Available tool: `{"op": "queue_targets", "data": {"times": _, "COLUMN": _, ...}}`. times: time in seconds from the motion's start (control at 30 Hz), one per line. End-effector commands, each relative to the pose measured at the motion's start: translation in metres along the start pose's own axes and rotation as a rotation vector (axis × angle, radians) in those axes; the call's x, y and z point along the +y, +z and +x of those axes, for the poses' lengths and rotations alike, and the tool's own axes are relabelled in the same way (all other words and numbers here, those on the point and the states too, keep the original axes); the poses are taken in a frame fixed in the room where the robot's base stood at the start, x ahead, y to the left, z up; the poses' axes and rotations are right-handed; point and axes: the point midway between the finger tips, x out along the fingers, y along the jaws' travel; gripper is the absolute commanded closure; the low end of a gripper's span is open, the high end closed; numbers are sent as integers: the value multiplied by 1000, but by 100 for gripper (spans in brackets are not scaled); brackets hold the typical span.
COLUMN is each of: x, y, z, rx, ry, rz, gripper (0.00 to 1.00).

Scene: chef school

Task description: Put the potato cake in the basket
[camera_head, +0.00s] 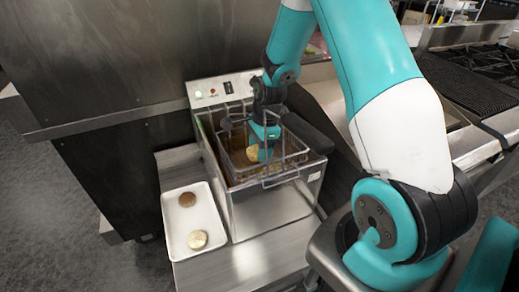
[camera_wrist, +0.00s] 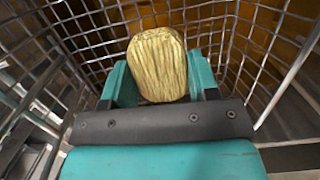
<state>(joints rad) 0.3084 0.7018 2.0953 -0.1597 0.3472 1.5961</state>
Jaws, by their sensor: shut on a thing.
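The potato cake (camera_wrist: 157,62) is a pale yellow, ridged round piece held between the teal fingers of my gripper (camera_wrist: 158,85). In the head view the potato cake (camera_head: 252,153) shows at the tip of my gripper (camera_head: 262,145), which points down into the wire basket (camera_head: 283,180). In the wrist view the mesh of the basket (camera_wrist: 245,40) surrounds the gripper on the far side and both flanks. The basket sits in a steel fryer (camera_head: 262,215) with brownish oil below. I cannot tell whether the cake touches the mesh floor.
A white tray (camera_head: 178,238) with a brown patty (camera_head: 187,199) and a pale patty (camera_head: 197,239) lies left of the fryer on a steel counter (camera_head: 245,262). A dark basket handle (camera_head: 308,132) reaches right, close to my arm. A grill (camera_head: 470,90) stands at the right.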

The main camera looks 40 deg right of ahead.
Motion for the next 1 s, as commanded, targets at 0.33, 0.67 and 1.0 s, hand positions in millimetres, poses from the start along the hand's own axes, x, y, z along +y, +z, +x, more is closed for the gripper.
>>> {"op": "queue_targets", "data": {"times": 0.33, "x": 0, "y": -1, "z": 9, "rx": 0, "ry": -2, "rz": 0, "gripper": 70}}
{"op": "queue_targets", "data": {"times": 0.67, "x": 0, "y": -3, "z": 19, "rx": 0, "ry": -2, "rz": 0, "gripper": 70}}
{"op": "queue_targets", "data": {"times": 1.0, "x": 0, "y": -3, "z": 20, "rx": 0, "ry": -2, "rz": 0, "gripper": 20}}
